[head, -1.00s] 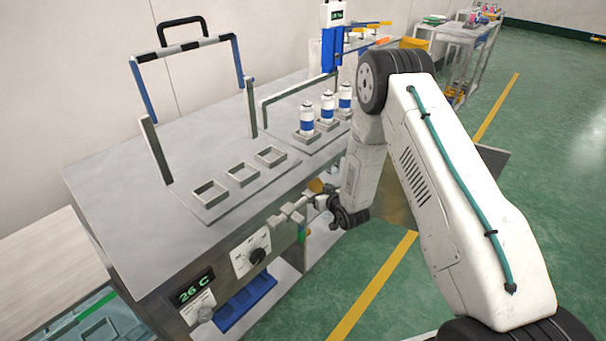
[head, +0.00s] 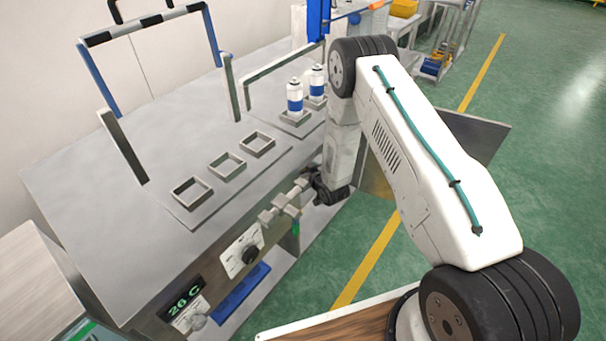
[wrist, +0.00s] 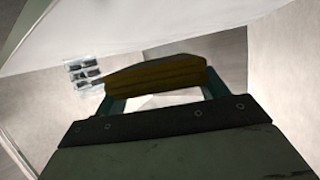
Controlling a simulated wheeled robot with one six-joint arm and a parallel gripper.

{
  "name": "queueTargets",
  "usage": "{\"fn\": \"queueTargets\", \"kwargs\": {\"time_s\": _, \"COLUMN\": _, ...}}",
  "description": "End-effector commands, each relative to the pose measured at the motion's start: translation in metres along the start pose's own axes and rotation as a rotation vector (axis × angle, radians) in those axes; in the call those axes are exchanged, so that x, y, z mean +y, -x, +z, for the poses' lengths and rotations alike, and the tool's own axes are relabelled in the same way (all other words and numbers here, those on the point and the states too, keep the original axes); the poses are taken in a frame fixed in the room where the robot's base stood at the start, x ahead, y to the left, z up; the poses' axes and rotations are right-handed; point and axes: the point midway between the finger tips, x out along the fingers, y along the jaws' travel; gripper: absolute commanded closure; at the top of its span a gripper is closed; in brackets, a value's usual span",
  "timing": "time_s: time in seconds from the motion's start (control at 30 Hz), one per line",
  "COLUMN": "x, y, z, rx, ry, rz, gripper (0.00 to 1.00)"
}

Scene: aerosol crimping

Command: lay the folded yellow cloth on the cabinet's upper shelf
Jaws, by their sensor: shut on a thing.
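In the wrist view the folded yellow cloth (wrist: 155,76) is clamped between the teal fingers of my gripper (wrist: 160,88). It is in shadow and looks dark yellow. Pale walls and a white slanting panel (wrist: 150,28) surround it, like the inside of a cabinet; I cannot tell which shelf level this is. In the head view my arm's lower end reaches the front of the steel bench, and the fingers and cloth are hidden there. A grey open door panel (head: 468,133) stands behind my arm.
White-and-blue cans (head: 295,97) stand in holders on the bench top (head: 110,165), beside empty square holders (head: 192,190). A dial (head: 248,256) and a pipe fitting (head: 283,203) stick out of the bench front. A small pale slotted item (wrist: 84,72) shows at left in the wrist view.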

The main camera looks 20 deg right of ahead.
Motion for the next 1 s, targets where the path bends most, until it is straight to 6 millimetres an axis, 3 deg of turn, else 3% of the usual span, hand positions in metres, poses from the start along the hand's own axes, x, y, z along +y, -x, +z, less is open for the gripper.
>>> {"fn": "queueTargets", "kwargs": {"time_s": 0.2, "x": 0.002, "y": -0.010, "z": 0.031, "rx": 0.000, "ry": -0.001, "rz": 0.002, "gripper": 0.53}}
{"fn": "queueTargets", "kwargs": {"time_s": 0.57, "x": 0.004, "y": -0.012, "z": 0.035, "rx": 0.000, "ry": -0.001, "rz": 0.004, "gripper": 0.53}}
{"fn": "queueTargets", "kwargs": {"time_s": 0.6, "x": 0.004, "y": -0.012, "z": 0.035, "rx": 0.000, "ry": -0.001, "rz": 0.004, "gripper": 0.25}}
{"fn": "queueTargets", "kwargs": {"time_s": 0.67, "x": 0.004, "y": -0.012, "z": 0.035, "rx": 0.000, "ry": -0.001, "rz": 0.004, "gripper": 0.09}}
{"fn": "queueTargets", "kwargs": {"time_s": 1.0, "x": 0.004, "y": -0.011, "z": 0.033, "rx": 0.001, "ry": -0.001, "rz": 0.004, "gripper": 0.06}}
